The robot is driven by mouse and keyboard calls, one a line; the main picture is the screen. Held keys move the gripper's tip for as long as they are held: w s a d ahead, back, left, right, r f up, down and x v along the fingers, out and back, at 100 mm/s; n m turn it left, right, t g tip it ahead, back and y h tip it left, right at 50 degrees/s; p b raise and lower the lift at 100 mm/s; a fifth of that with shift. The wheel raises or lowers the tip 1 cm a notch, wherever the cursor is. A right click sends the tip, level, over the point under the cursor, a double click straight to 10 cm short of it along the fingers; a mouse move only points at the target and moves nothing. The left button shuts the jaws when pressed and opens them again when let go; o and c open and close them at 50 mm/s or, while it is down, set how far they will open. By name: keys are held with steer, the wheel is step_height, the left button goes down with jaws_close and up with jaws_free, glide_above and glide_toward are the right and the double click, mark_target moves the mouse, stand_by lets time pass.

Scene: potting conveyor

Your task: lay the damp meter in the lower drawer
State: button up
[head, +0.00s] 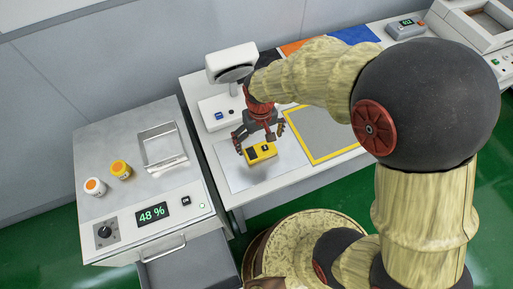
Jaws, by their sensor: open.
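A yellow device with a dark face, which looks like the damp meter (262,154), lies on a pale mat on the white table. My gripper (257,142) is open just above it, with its fingers pointing down and spread. I cannot tell whether they touch it. A grey cabinet (105,150) stands at the left, with a silver handle (163,249) at its lower front. A dark grey drawer (190,268) juts out there and is cut off by the bottom edge. I cannot tell whether it is the lower drawer, and its inside is mostly out of view.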

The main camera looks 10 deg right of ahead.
mark_target(260, 150)
steer(key=shift+w+f, duration=0.15)
steer(key=shift+f, duration=0.75)
steer(key=f+b, duration=0.1)
steer(key=f, duration=0.1)
steer(key=f+b, duration=0.1)
steer(key=f, duration=0.1)
steer(key=shift+d+f, duration=0.2)
steer(key=shift+f, duration=0.15)
steer(key=shift+c, duration=0.9)
steer(key=c, duration=0.8)
steer(key=shift+c, duration=1)
steer(key=shift+r, duration=0.1)
